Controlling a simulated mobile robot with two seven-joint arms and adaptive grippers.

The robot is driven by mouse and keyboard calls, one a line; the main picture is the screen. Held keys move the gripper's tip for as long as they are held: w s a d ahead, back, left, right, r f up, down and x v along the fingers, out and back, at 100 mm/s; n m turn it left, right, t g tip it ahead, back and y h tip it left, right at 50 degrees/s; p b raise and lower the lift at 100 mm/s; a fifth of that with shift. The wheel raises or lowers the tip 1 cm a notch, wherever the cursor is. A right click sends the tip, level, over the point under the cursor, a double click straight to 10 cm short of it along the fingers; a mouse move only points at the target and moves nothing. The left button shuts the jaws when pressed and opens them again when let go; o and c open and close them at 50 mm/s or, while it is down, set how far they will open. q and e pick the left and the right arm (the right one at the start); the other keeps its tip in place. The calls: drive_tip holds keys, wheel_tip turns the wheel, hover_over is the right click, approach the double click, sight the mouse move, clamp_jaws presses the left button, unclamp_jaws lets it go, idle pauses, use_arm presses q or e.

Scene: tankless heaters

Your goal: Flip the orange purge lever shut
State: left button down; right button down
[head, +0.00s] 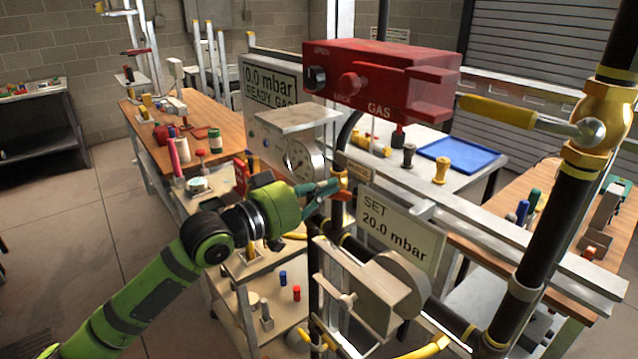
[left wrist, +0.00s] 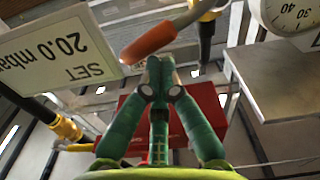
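The orange purge lever (left wrist: 149,43) shows in the left wrist view as an orange grip on a grey rod, just beyond my fingertips. In the head view a small part of the lever (head: 346,190) shows beside the black pipe, below the PURGE label (head: 358,171). My left gripper (head: 334,187) reaches in from the left at the lever. In the left wrist view the fingers of the left gripper (left wrist: 160,66) come together at their tips, with nothing seen between them. I cannot tell whether the tips touch the lever. My right gripper is not in view.
A red GAS box (head: 380,80) is above, with a yellow-handled valve lever (head: 497,111) to its right. A dial gauge (head: 299,160) is close above my left gripper. The SET 20.0 mbar sign (head: 398,228) and black pipes crowd the right side.

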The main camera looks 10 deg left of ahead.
use_arm(q)
drive_tip(key=shift+s+d+f+m+b, duration=0.25)
drive_tip(key=shift+f+m, duration=0.25)
drive_tip(key=shift+m, duration=0.35)
drive_tip(key=shift+s+d+f+m+b, duration=0.1)
drive_tip(key=shift+d+f+m+b, duration=0.1)
drive_tip(key=shift+f+m, duration=0.5)
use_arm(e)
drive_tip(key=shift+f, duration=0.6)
use_arm(q)
drive_tip(key=shift+r+m, duration=0.15)
drive_tip(key=shift+m, duration=0.1)
